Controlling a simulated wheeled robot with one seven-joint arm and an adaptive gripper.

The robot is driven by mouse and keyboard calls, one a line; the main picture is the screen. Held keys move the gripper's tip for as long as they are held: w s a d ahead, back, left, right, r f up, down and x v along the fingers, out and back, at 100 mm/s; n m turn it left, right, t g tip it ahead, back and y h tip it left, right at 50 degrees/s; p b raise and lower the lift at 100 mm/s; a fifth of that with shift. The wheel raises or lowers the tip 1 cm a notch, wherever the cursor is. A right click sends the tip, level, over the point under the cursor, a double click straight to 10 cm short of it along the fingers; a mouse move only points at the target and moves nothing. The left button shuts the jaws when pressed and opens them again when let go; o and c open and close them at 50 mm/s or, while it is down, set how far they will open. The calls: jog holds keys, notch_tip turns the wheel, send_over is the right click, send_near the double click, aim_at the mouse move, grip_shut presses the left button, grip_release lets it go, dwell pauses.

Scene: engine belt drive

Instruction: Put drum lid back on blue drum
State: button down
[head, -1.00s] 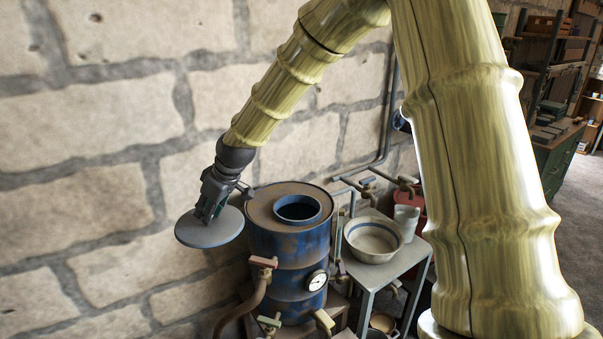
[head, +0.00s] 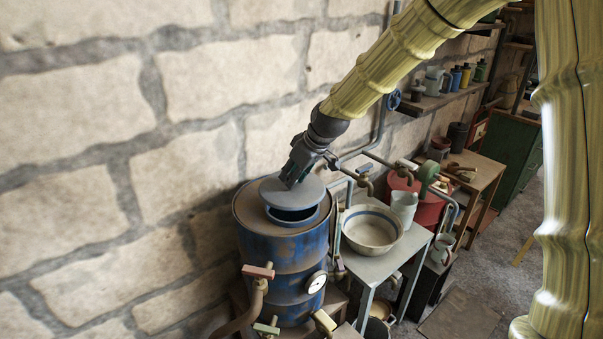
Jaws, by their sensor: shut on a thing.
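The blue drum (head: 270,257) stands against the stone wall, with a rusty brown top and a round raised opening (head: 292,222) in it. The drum lid (head: 277,190) is a flat grey disc. My gripper (head: 292,180) is shut on the lid from above. It holds the lid over the drum's opening, covering the back part of it from view. The dark inside of the opening shows below the lid's front edge. A gap seems to remain between lid and rim.
A grey table (head: 385,262) with a cream basin (head: 371,229) stands right of the drum. Taps with wooden handles (head: 258,271) stick out in front of the drum. Pipes (head: 345,172) run along the wall behind. A red tub (head: 428,207) is further right.

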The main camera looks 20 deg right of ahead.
aim_at(295, 187)
jog(key=shift+w+f+b, duration=0.15)
jog(key=shift+f+b, duration=0.35)
jog(key=shift+f, duration=0.45)
jog(key=shift+f+b, duration=0.9)
jog(key=shift+f, duration=0.55)
jog(key=shift+f, duration=0.15)
jog(key=c, duration=1.1)
grip_release()
jog(key=shift+o, duration=0.2)
